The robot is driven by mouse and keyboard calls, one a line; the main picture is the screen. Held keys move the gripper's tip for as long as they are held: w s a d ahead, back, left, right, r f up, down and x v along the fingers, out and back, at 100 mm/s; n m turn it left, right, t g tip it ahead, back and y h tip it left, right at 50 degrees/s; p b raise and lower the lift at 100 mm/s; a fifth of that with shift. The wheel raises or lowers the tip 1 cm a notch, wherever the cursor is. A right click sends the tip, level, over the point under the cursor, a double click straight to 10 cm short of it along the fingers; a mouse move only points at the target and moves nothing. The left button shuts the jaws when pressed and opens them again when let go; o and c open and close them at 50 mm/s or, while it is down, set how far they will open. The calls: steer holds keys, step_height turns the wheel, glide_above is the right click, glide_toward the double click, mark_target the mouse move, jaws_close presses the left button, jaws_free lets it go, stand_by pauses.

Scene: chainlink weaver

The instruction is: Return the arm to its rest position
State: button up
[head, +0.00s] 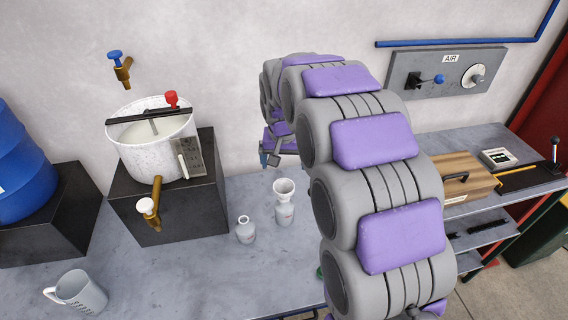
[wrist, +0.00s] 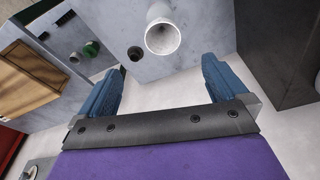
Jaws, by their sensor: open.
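My arm rises from the lower right of the head view and curls back towards the wall. My gripper (head: 272,157) hangs small and partly hidden at its far end, above the back of the grey bench. In the wrist view my gripper (wrist: 162,64) has its two blue fingers wide apart with nothing between them. A white funnel (wrist: 162,36) shows beyond the fingertips, apart from them. In the head view the funnel (head: 284,187) sits in the mouth of a grey bottle (head: 285,214).
A second bottle (head: 245,231) and a jug (head: 78,292) stand on the bench (head: 190,275). A white pot (head: 150,150) with taps sits on a black block (head: 180,217). A wooden box (head: 462,180) stands right of my arm. An air panel (head: 447,75) hangs on the wall.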

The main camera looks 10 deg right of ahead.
steer(key=s+n+g, duration=0.3)
steer(key=s, duration=3.6)
steer(key=shift+s+d+r+g+y, duration=0.2)
steer(key=shift+d+r+g+y, duration=0.1)
steer(key=shift+d+r, duration=0.05)
